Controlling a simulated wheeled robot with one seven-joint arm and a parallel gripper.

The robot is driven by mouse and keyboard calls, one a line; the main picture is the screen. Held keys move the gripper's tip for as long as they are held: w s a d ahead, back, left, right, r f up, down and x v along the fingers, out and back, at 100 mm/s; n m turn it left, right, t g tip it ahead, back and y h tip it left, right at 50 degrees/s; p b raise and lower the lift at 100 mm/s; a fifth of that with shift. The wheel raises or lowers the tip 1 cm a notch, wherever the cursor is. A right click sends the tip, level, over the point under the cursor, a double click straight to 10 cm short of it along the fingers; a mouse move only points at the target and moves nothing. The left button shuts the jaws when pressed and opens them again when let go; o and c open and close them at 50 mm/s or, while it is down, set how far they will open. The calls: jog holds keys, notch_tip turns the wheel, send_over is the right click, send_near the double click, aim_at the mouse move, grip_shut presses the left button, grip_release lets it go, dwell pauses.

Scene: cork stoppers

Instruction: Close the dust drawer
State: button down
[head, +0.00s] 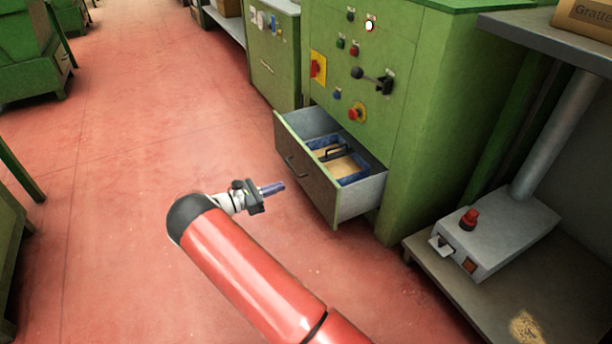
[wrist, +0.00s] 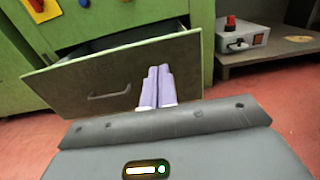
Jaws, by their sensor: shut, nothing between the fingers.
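The dust drawer (head: 305,180) sticks out of the lower front of the green machine (head: 418,110), open. Its brown-grey front panel has a dark bar handle (head: 296,168), and a blue-rimmed tray (head: 352,178) with light brown contents sits inside. My gripper (head: 272,188) is shut and empty, just left of the drawer front and apart from it in the head view. In the wrist view the closed fingers (wrist: 156,86) point at the drawer front (wrist: 120,82), right of the handle (wrist: 108,95). Whether the fingertips touch the panel cannot be told there.
A grey bench with a red-buttoned grey device (head: 490,240) stands to the right of the machine. Control knobs and a lever (head: 372,78) sit above the drawer. The red floor (head: 130,150) is clear to the left. Green machines stand at the far left.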

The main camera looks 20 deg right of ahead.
aim_at(323, 172)
jog(key=d, duration=1.3)
jog(key=shift+w+d+b, duration=0.15)
jog(key=shift+d+b, duration=0.15)
jog(key=shift+b, duration=0.05)
jog(key=shift+d, duration=0.1)
